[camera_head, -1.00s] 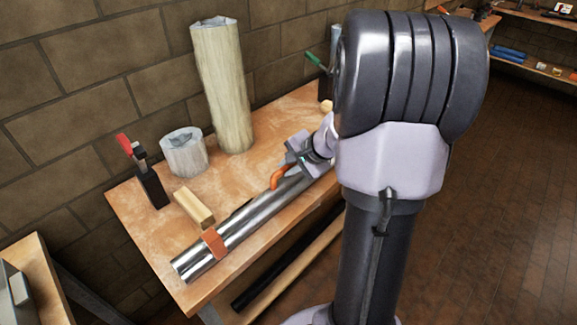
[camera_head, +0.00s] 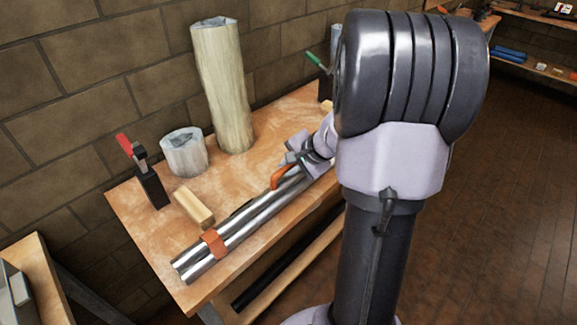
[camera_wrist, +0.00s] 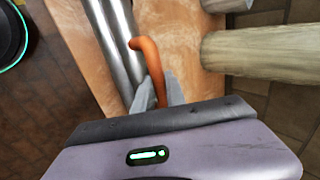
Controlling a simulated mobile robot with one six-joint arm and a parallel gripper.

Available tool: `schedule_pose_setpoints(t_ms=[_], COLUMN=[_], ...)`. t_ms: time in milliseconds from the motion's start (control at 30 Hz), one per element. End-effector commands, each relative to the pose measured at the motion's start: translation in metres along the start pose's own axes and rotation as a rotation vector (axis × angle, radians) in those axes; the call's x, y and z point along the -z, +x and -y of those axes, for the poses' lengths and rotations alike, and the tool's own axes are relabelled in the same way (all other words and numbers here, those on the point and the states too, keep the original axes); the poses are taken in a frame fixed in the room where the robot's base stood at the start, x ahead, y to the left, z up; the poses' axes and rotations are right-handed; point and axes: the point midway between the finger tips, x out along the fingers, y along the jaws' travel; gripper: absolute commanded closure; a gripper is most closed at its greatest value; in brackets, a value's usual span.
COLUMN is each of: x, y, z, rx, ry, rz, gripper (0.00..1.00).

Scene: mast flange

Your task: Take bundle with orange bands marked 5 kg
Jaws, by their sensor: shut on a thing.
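The bundle of shiny metal tubes (camera_head: 248,222) lies lengthwise along the wooden bench's front edge. An orange band (camera_head: 214,243) wraps it near its left end. The tubes also show in the wrist view (camera_wrist: 113,42). My gripper (camera_head: 288,172) is at the bundle's right part, shut on a curved orange piece (camera_head: 278,177), which looks like a strap or handle of the bundle. In the wrist view this orange piece (camera_wrist: 152,65) rises between my grey fingers (camera_wrist: 157,92). My arm hides the bundle's right end. No 5 kg marking can be read.
A wooden block (camera_head: 194,208) lies just behind the bundle. A clamp with a red handle (camera_head: 145,170), a short grey-wrapped cylinder (camera_head: 185,153) and a tall pale column (camera_head: 224,90) stand behind. A dark tube (camera_head: 277,269) lies on the lower shelf. A brick wall (camera_head: 80,105) closes the back.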

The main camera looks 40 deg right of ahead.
Motion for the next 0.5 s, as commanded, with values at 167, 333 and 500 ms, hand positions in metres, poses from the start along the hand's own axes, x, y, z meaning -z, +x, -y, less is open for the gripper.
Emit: schedule_pose_setpoints(t_ms=[167,333,500], x=[-0.002,-0.002,-0.001], y=[0.002,-0.002,-0.014], z=[-0.003,0.0,0.01], rx=[-0.006,-0.006,-0.003], ry=[0.001,0.001,0.0], rz=[0.005,0.005,0.002], gripper=[1.0,1.0,1.0])
